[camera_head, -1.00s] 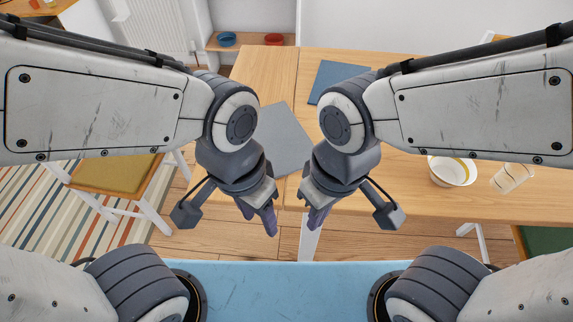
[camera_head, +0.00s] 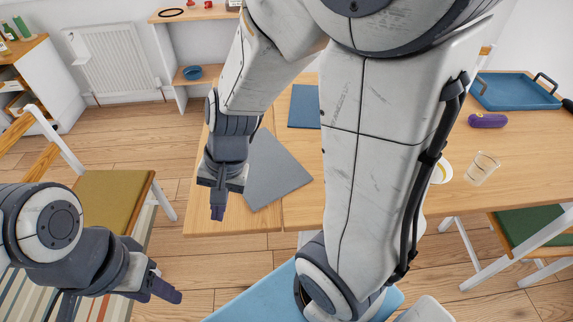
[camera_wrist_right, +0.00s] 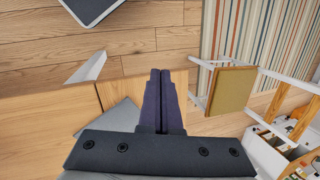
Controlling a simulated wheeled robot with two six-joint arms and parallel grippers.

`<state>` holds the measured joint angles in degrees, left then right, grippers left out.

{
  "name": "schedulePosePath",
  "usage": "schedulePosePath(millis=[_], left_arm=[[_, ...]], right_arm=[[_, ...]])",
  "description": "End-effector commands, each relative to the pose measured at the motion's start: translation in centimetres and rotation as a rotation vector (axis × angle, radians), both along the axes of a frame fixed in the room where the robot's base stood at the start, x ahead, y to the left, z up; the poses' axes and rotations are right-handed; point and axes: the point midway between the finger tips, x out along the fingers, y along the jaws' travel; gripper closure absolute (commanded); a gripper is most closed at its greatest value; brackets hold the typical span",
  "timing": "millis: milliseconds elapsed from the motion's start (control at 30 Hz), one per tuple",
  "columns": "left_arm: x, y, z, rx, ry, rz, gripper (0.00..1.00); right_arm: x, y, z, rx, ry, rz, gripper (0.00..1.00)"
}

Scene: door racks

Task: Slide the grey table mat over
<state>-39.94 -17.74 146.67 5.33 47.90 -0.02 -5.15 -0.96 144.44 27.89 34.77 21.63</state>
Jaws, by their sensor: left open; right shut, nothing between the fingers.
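The grey table mat (camera_head: 277,172) lies flat on the wooden table, towards its left end, turned at an angle. It also shows in part in the right wrist view (camera_wrist_right: 122,114), where my gripper covers much of it. My right gripper (camera_head: 217,213) points down just left of the mat, with its fingers shut and empty; the fingers also show closed together in the right wrist view (camera_wrist_right: 162,85). I cannot tell whether they touch the table. My left gripper (camera_head: 168,291) is open and empty, low at the left, off the table.
A blue mat (camera_head: 303,107) lies behind the grey mat, partly hidden by my right arm. A glass (camera_head: 482,168), a purple case (camera_head: 487,121) and a blue tray (camera_head: 515,92) stand on the right. A chair (camera_head: 110,200) stands left of the table.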

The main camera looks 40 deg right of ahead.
Motion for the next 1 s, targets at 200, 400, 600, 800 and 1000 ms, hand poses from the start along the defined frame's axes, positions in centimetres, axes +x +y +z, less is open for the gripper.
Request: schedulePosePath(millis=[200, 400, 600, 800, 1000], left_arm=[[0.0, 0.0, 1.5, 0.0, 0.0, 0.0, 0.5], [0.0, 0.0, 2.3, 0.0, 0.0, 0.0, 0.5], [0.0, 0.0, 2.6, 0.0, 0.0, 0.0, 0.5], [0.0, 0.0, 1.6, 0.0, 0.0, 0.0, 0.5], [0.0, 0.0, -1.2, 0.0, 0.0, 0.0, 0.5]], right_arm=[[4.6, -11.9, -3.1, 0.106, 0.122, -0.987, 1.0], [2.7, -22.7, -6.5, 0.179, 0.211, -1.754, 1.0], [-0.6, -28.0, -8.5, 0.213, 0.257, -2.17, 1.0], [-1.2, -28.8, -10.2, 0.219, 0.268, -2.254, 1.0], [-0.3, -28.6, -13.8, 0.219, 0.268, -2.25, 1.0]])
